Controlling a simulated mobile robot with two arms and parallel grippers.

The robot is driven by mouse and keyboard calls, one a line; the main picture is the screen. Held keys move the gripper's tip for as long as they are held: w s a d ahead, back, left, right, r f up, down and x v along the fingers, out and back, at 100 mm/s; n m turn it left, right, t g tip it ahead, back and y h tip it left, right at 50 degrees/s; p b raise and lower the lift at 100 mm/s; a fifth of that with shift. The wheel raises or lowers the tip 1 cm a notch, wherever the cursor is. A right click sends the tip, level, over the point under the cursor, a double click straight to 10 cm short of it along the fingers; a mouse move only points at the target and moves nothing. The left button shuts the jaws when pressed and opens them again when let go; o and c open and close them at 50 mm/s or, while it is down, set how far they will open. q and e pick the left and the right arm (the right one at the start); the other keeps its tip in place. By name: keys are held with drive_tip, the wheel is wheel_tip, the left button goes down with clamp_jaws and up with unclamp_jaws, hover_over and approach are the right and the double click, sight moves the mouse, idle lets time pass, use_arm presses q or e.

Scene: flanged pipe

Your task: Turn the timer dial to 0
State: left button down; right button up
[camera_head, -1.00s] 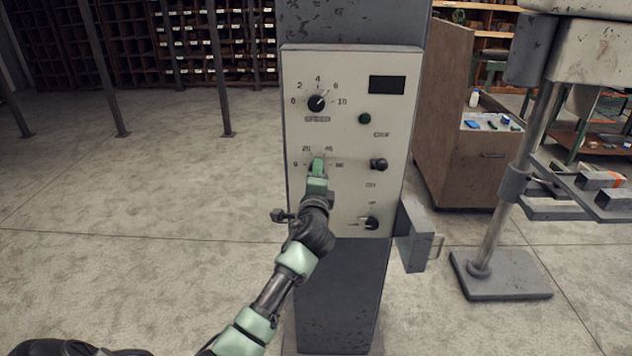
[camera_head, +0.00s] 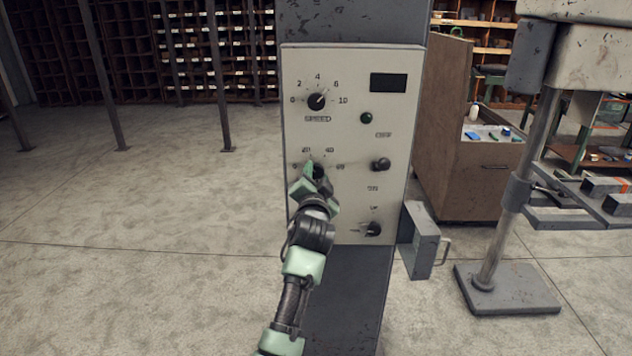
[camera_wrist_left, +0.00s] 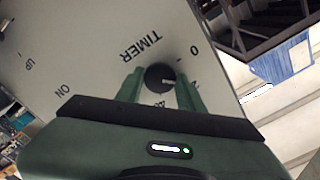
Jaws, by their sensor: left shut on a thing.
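The timer dial (camera_head: 319,170) is a dark round knob on the pale control panel (camera_head: 350,205), mostly hidden by my left gripper (camera_head: 312,181) in the head view. In the left wrist view, the green fingers of the left gripper (camera_wrist_left: 160,90) are closed around the dial (camera_wrist_left: 158,76), one on each side. The word TIMER and a 0 show upside down beside it. The dial's white mark points right, seemingly between the 0 and the partly hidden number after it. My right gripper is not in view.
Above the timer is a speed knob (camera_head: 317,101). A black knob (camera_head: 380,164) and a lower switch (camera_head: 372,229) are to the right. A grey box with a handle (camera_head: 422,243) juts from the column's right side. Open floor lies left.

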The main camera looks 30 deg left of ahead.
use_arm(q)
drive_tip(key=n, duration=0.2)
drive_tip(key=n+b, duration=0.1)
drive_tip(key=n, duration=0.1)
drive_tip(key=shift+f+n, duration=0.2)
drive_tip(key=shift+n, duration=0.1)
drive_tip(key=shift+n+b, duration=0.4)
drive_tip(key=shift+n, duration=1.6)
drive_tip(key=c, duration=0.9)
unclamp_jaws()
drive_tip(key=shift+r, duration=0.1)
